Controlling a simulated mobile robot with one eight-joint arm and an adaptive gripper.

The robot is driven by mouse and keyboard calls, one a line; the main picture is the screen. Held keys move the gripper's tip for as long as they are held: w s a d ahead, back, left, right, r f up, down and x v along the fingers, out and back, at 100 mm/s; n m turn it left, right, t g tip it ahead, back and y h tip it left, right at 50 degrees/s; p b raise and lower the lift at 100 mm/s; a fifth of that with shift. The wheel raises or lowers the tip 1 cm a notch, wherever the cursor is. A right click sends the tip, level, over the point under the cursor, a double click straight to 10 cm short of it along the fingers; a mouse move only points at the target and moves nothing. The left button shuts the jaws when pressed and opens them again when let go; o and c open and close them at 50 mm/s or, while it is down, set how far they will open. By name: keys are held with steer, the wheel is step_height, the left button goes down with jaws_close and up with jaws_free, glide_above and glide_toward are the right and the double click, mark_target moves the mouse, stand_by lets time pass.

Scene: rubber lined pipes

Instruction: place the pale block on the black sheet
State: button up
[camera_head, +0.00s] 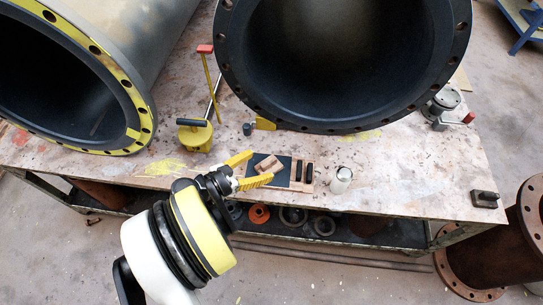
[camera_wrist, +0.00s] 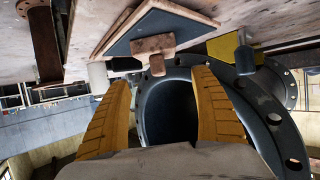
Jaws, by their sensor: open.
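The black sheet (camera_head: 284,180) lies on a thin wooden board near the front edge of the workbench. The pale wood-coloured block (camera_head: 268,163) appears to be on the sheet, near its middle. In the wrist view the sheet (camera_wrist: 172,24) shows at the top, with the block (camera_wrist: 152,43) against it and a smaller pale piece (camera_wrist: 157,64) projecting towards me. Whether these two are one object is unclear. My gripper (camera_head: 259,167) is open, its yellow fingers apart and nothing visibly held between them. It is just left of the block, with the fingers pointing towards it; contact is not visible.
Two large flanged pipes (camera_head: 455,62) stand at the back and left of the workbench (camera_head: 410,175). Two dark bars (camera_head: 309,173) lie beside the sheet. A whitish cylinder (camera_head: 341,180) stands to the right, and a yellow tool (camera_head: 195,135) behind left. The right front bench top is mostly clear.

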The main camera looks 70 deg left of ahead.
steer(key=v, duration=0.3)
steer(key=shift+s+d+p, duration=0.1)
steer(key=shift+s+p, duration=0.05)
steer(key=shift+p, duration=0.25)
steer(key=shift+r, duration=0.1)
